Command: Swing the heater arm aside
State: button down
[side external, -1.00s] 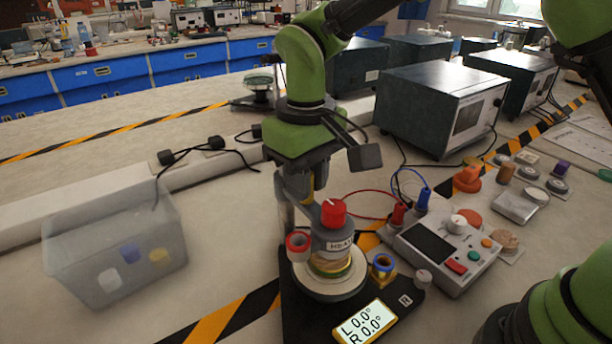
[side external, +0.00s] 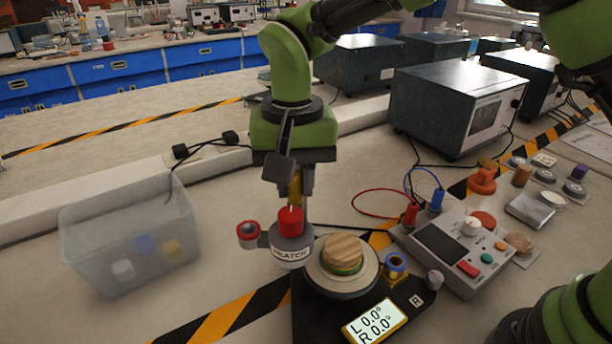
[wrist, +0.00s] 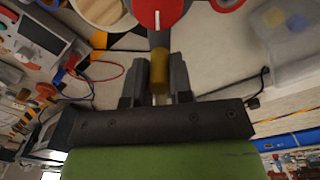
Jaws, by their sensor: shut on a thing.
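The heater (side external: 291,254) is a grey round head with a red knob (side external: 290,220) and a label. It stands left of a round pale plate (side external: 345,286) that bears a wooden-topped disc (side external: 343,247). A red-rimmed ring (side external: 248,231) sits at the heater's left side. My gripper (side external: 294,180) is shut on the heater arm's yellow handle, behind the head. In the wrist view the yellow handle (wrist: 159,72) lies between the fingers (wrist: 160,78), with the red knob (wrist: 158,10) beyond. The arm's pivot is not clear to me.
A display (side external: 375,321) reading L 0.0°, R 0.0° is at the front of the black base. A control box (side external: 455,250) with red and blue leads is at the right.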

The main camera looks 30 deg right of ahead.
jog(key=shift+w+a+m, duration=0.35)
jog(key=shift+w+m, duration=0.2)
jog(key=shift+m, duration=0.8)
jog(key=shift+w+a+m, duration=0.35)
jog(key=shift+w+m, duration=0.15)
jog(key=shift+m, duration=0.8)
jog(key=shift+w+a+m, duration=0.35)
jog(key=shift+w+m, duration=0.2)
jog(key=shift+m, duration=0.8)
jog(key=shift+w+r, duration=0.1)
jog(key=c, duration=1)
grip_release()
jog(key=shift+r, duration=3.7)
jog(key=shift+r, duration=0.1)
